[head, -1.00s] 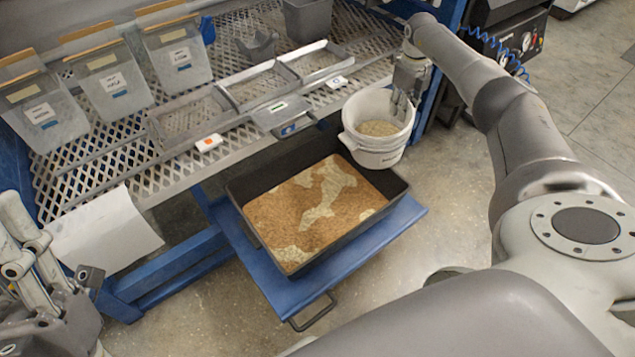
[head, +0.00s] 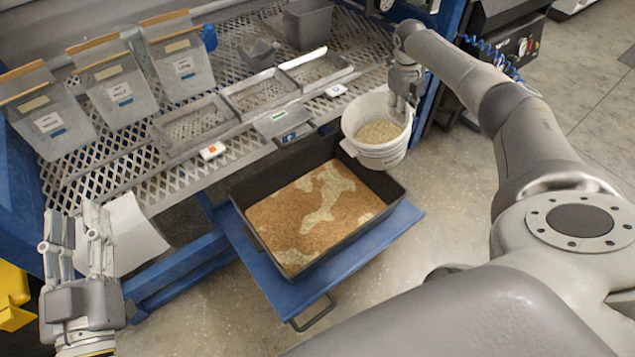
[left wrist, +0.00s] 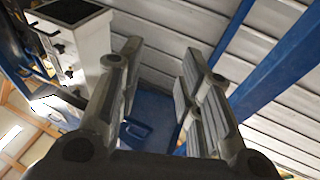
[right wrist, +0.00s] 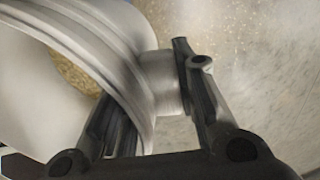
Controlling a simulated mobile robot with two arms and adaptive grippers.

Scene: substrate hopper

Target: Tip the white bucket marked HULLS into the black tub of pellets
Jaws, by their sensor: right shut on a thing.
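The white bucket (head: 384,150) hangs in my right gripper (head: 402,97), just beyond the far right corner of the black tub (head: 262,232). It is close to upright, with pale tan material inside; its marking is too small to read. In the right wrist view the fingers of my right gripper (right wrist: 160,100) are shut on the bucket's rim side (right wrist: 128,75). The tub holds brown pellets (head: 285,215) with pale patches over them. My left gripper (head: 78,240) is raised at the lower left, open and empty; its spread fingers also show in the left wrist view (left wrist: 155,90).
The tub stands on a blue cart (head: 385,233) with a handle. A mesh bench (head: 120,160) behind carries clear bins (head: 118,90), grey trays (head: 195,125) and a small orange-and-white device (head: 212,151). A white sheet (head: 135,235) hangs at the bench's front left.

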